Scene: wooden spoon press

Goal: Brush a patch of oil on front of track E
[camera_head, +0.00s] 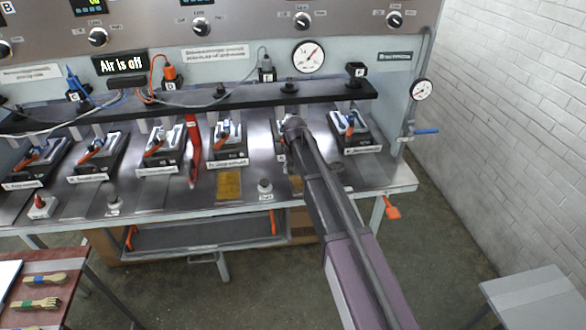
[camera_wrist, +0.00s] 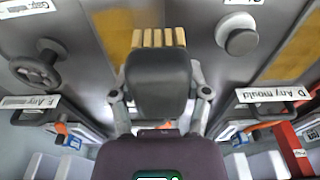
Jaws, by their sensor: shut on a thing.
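My gripper (camera_wrist: 160,82) is shut on a brush (camera_wrist: 158,38). The brush's tan bristles show past the dark gripper in the wrist view; its handle is hidden. The bristles are over a yellow oil patch (camera_wrist: 110,38) on the metal between the tracks labelled F and D, at the front of track E. I cannot tell whether they touch it. In the head view this patch (camera_head: 297,184) shows beside my arm, which hides the gripper, the brush and much of track E.
Another yellow patch (camera_head: 228,184) lies in front of track D, with a round knob (camera_head: 265,187) right of it. Track F's mould (camera_head: 355,132) is to the right. A red lever (camera_head: 194,155) stands left of track D.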

